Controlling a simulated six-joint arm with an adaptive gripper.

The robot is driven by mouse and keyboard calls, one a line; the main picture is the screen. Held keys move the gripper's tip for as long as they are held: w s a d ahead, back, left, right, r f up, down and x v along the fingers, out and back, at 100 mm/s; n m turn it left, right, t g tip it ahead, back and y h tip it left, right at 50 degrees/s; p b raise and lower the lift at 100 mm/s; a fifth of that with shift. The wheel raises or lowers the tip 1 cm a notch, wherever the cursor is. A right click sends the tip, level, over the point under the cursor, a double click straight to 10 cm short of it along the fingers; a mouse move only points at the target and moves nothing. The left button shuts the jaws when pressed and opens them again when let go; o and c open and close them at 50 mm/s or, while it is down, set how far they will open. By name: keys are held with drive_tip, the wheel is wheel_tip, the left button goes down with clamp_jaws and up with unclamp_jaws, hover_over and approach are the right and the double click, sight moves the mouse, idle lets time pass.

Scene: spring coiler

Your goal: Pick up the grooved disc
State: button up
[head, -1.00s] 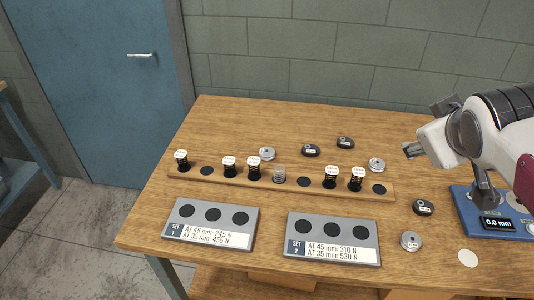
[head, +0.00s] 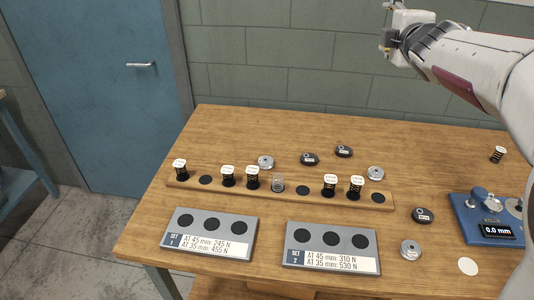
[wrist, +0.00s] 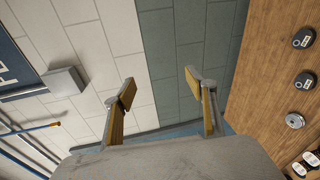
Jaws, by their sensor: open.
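Several small round discs lie on the wooden table. Silver ones are at the back left (head: 265,162), at the back right (head: 375,173) and at the front right (head: 410,249). Dark ones (head: 309,159) lie at the back (head: 344,151) and at the right (head: 422,215). I cannot tell for certain which is the grooved disc. My gripper (head: 386,28) is high above the table's back edge, in front of the wall. In the wrist view my gripper (wrist: 160,86) is open and empty, with a silver disc (wrist: 295,120) and dark discs at the right.
A wooden rack (head: 220,187) holds several capped springs. Two grey set trays, the left (head: 168,232) and the right (head: 290,252), stand in front. A blue gauge (head: 480,236) reading 0.0 mm is at the right, with a lone spring (head: 497,154) behind it.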

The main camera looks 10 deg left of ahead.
drive_tip(key=w+a+f+n+y, duration=0.2)
drive_tip(key=w+a+n+y, duration=0.3)
drive_tip(key=w+a+n, duration=0.3)
drive_tip(key=w+a+f+n+g+y, duration=0.45)
drive_tip(key=a+f+n, duration=0.25)
drive_tip(key=f+n, duration=0.35)
drive_tip(key=n+g+y, duration=0.3)
drive_tip(key=n+g, duration=0.9)
drive_tip(key=n, duration=0.4)
approach(265, 163)
drive_tip(key=shift+w+a+f+t, duration=0.15)
drive_tip(key=shift+w+a+t, duration=0.1)
drive_tip(key=shift+w+a, duration=0.1)
drive_tip(key=shift+a, duration=0.1)
drive_tip(key=shift+x, duration=1.2)
